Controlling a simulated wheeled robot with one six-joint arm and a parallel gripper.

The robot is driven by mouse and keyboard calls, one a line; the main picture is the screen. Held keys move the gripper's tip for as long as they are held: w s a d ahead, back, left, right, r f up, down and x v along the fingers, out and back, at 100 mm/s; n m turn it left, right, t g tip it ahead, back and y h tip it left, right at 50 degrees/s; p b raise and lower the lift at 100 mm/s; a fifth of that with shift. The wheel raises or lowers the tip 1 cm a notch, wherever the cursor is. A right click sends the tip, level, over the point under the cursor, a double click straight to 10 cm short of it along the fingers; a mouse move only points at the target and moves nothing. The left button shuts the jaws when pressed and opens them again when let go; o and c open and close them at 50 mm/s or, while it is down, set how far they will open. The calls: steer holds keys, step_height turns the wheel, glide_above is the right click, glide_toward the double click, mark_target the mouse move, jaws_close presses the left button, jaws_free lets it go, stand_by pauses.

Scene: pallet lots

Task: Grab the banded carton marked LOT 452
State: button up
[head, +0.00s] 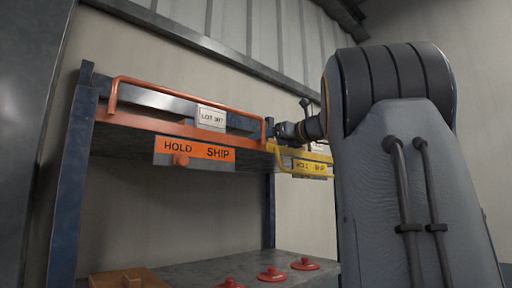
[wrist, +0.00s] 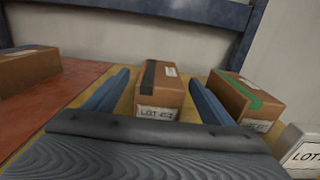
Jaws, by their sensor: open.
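A brown carton with a dark band (wrist: 158,90) stands on a yellow surface in the wrist view. Its front label appears to read LOT 452. My gripper (wrist: 158,78) is open, with one blue finger to the left of this carton and one to the right. The carton shows between the fingers; I cannot tell how far down they reach beside it. No contact is visible. In the head view the cartons are hidden, and my dark wrist is at the shelf's right part, by the yellow rail.
A green-banded carton (wrist: 247,97) stands close to the right finger. Another carton (wrist: 28,68) lies left on a red-orange surface. A white LOT plate (wrist: 303,152) is at lower right. The head view shows an orange rail (head: 190,93) and an orange HOLD SHIP sign (head: 194,150).

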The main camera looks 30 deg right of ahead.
steer(key=shift+w+a+f+p, duration=0.15)
steer(key=shift+w+p, duration=0.45)
steer(key=shift+w, duration=0.45)
steer(key=shift+w+a+f+p, duration=0.1)
steer(key=shift+w+p, duration=0.5)
steer(key=shift+w, duration=0.45)
steer(key=shift+w+a+f+p, duration=0.15)
steer(key=shift+w+p, duration=0.45)
steer(key=shift+w, duration=0.45)
steer(key=c, duration=1.2)
steer(key=shift+c, duration=0.2)
